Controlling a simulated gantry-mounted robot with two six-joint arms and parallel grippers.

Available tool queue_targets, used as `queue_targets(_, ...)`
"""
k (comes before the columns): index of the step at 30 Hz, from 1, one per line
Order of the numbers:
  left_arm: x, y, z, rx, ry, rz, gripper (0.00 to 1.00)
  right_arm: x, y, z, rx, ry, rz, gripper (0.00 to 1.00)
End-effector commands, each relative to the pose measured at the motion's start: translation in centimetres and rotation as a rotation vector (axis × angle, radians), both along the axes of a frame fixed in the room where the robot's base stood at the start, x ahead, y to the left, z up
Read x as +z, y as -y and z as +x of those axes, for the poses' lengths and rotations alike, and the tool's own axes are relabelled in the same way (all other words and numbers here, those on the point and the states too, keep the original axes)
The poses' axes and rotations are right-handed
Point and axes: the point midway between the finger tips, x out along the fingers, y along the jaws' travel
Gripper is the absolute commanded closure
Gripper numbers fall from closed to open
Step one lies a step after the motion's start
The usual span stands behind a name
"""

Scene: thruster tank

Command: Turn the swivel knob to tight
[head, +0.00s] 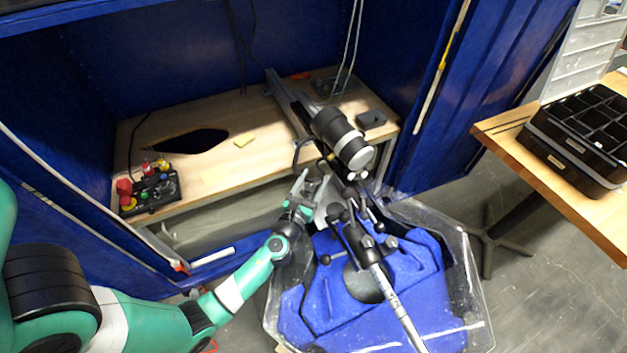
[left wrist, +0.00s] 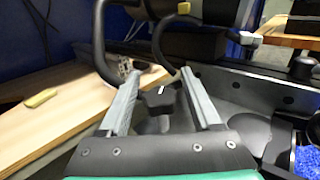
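My left gripper (head: 312,180) is at the back rim of the tank, just left of the mount that carries the thruster (head: 345,140). In the left wrist view its two grey fingers (left wrist: 160,74) are spread apart. A dark swivel knob (left wrist: 158,98) with a small white mark shows between them, with gaps on both sides. I cannot tell how far it is from the fingers in depth. In the head view the knob is too small to make out for sure. My right gripper is not in view.
The clear tank (head: 478,290) is lined with blue foam; a silver shaft (head: 393,305) slants over it. A wooden bench (head: 215,165) behind holds a control box (head: 150,192) with coloured buttons and a yellow block (head: 244,141).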

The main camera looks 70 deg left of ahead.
Motion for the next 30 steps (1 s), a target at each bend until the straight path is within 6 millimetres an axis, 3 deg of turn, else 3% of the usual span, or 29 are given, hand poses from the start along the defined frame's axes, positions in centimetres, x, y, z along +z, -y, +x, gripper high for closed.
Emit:
queue_targets(1, 0.0, 0.01, 0.0, 0.0, 0.0, 0.0, 0.46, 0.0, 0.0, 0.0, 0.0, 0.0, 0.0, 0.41)
queue_targets(10, 0.01, 0.03, -0.01, 0.0, 0.001, -0.001, 1.0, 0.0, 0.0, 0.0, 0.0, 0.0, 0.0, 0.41)
queue_targets(21, 0.02, 0.03, -0.03, -0.021, 0.001, -0.001, 1.0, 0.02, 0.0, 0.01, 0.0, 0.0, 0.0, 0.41)
queue_targets(30, 0.07, 0.21, 0.16, -0.159, 0.003, -0.002, 1.0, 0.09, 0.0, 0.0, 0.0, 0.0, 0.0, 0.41)
